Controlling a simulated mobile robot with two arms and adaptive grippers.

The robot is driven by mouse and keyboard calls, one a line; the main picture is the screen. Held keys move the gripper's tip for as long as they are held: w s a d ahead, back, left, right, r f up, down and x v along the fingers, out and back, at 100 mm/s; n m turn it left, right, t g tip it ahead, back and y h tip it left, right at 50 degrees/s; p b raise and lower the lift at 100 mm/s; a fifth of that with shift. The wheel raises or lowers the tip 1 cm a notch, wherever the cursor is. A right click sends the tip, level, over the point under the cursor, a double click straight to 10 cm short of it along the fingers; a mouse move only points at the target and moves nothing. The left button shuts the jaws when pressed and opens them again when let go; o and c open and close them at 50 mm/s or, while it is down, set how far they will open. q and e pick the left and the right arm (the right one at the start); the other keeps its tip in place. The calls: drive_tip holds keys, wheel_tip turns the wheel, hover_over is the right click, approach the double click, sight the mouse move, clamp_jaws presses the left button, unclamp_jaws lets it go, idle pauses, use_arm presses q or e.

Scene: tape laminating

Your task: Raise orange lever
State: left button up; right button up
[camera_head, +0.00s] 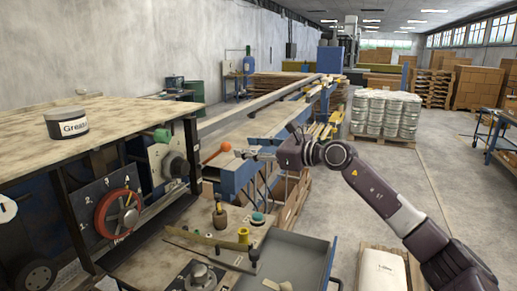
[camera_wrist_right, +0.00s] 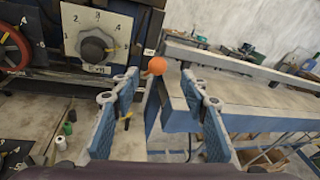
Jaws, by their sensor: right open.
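The orange lever's round knob (camera_head: 226,147) sits at the end of a short rod beside the machine's dial, just ahead of my right gripper's fingertips. My right gripper (camera_head: 245,154) reaches in from the right and points left at the knob. In the right wrist view the orange knob (camera_wrist_right: 157,66) shows beyond and between the two spread blue-padded fingers of my open right gripper (camera_wrist_right: 158,84). I see no contact; the exact gap is hard to tell. My left gripper is not in view.
A red handwheel (camera_head: 117,213) and a grey dial (camera_head: 176,167) are on the machine left of the lever. A blue conveyor frame (camera_head: 232,173) runs close below my right gripper. A grease tin (camera_head: 66,123) stands on the upper table. An open grey drawer (camera_head: 297,260) is below.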

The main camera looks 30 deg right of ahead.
drive_tip(key=shift+v, duration=1.6)
